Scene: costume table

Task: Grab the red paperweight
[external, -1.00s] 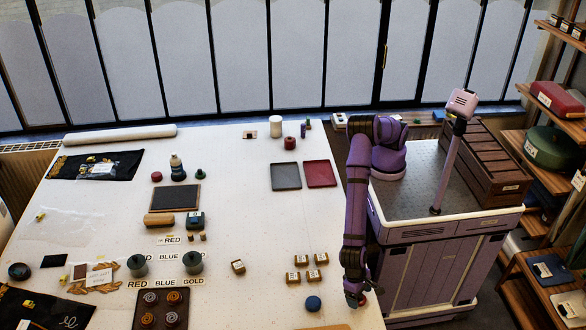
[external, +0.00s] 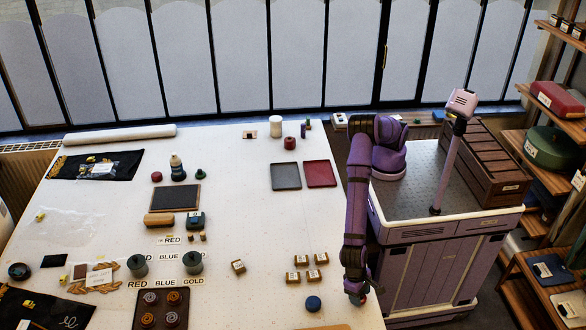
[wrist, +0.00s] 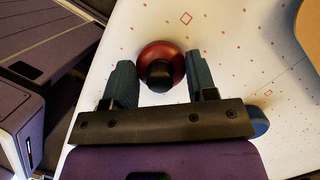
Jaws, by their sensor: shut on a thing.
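The red paperweight (wrist: 147,60) is round, with a black knob on top. It sits between the two teal fingers of my gripper (wrist: 161,78) in the wrist view, near the table's edge. My gripper is shut on it. In the external view my gripper (external: 357,298) is low at the table's right edge, and the paperweight is mostly hidden by it. I cannot tell whether the paperweight is touching the table.
A blue paperweight (external: 313,304) stands on the table just left of my gripper. Several small labelled blocks (external: 301,260) are farther back. A red tray (external: 319,174) and a grey tray (external: 286,176) lie toward the rear. The tabletop between trays and blocks is clear.

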